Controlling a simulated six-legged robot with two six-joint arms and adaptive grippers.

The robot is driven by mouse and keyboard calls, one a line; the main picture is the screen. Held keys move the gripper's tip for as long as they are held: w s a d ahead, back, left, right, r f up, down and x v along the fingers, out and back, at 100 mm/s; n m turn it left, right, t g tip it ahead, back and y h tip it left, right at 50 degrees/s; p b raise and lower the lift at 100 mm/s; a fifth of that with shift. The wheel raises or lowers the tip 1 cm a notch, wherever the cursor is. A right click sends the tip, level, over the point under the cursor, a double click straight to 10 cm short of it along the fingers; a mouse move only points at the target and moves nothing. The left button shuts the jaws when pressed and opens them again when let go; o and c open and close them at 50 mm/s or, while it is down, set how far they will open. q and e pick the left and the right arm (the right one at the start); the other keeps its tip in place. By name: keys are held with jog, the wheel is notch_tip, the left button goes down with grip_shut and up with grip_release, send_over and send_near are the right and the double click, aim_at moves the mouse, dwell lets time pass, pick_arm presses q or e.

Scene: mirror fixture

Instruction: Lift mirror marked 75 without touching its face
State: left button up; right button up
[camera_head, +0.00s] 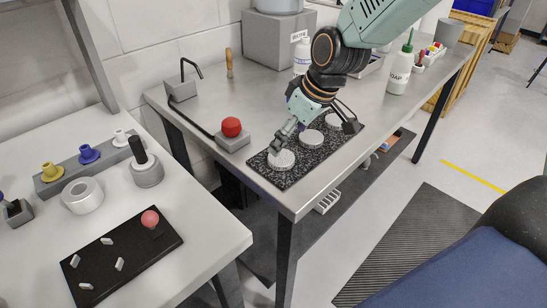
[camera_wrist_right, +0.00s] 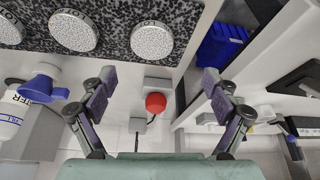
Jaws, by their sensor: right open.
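Three pale round discs, likely the mirrors, lie in a row on a black speckled slab (camera_head: 289,179) on the metal bench: a near one (camera_head: 282,161), a middle one (camera_head: 311,139) and a far one (camera_head: 337,120). They also show at the top of the right wrist view, the rightmost whole (camera_wrist_right: 152,39), the middle one (camera_wrist_right: 75,31) and a left one cut off. Lettering on their edges is too small to read, so I cannot tell which is marked 75. My right gripper (camera_head: 315,134) is above the row, open and empty, with fingers spread (camera_wrist_right: 156,82). My left gripper is out of view.
A red-topped button box (camera_head: 232,134) stands left of the slab, near my right gripper. Bottles (camera_head: 400,70) and a grey box (camera_head: 275,38) stand further back. A white table (camera_head: 30,260) with fittings and a black board (camera_head: 122,255) is at left.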

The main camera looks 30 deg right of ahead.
aim_at(282, 157)
jog(key=shift+s+d+f, duration=0.1)
jog(key=shift+d+f, duration=0.15)
jog(key=shift+f, duration=0.2)
jog(key=shift+d+f, duration=0.2)
jog(key=shift+f, duration=0.25)
jog(key=shift+f+b, duration=0.3)
jog(key=shift+b, duration=0.05)
jog(key=b+x, duration=0.1)
jog(key=x, duration=0.1)
jog(key=w+x, duration=0.1)
jog(key=x, duration=0.1)
jog(key=shift+r+b, duration=0.1)
jog(key=shift+b, duration=0.25)
jog(key=shift+a+f, duration=0.1)
jog(key=shift+f, duration=0.4)
jog(key=shift+w, duration=0.15)
jog(key=shift+c, duration=1.3)
jog(key=c, duration=0.9)
jog(key=shift+c, duration=0.7)
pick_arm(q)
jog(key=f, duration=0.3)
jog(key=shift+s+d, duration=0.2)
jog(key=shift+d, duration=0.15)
pick_arm(e)
jog(key=shift+c, duration=0.2)
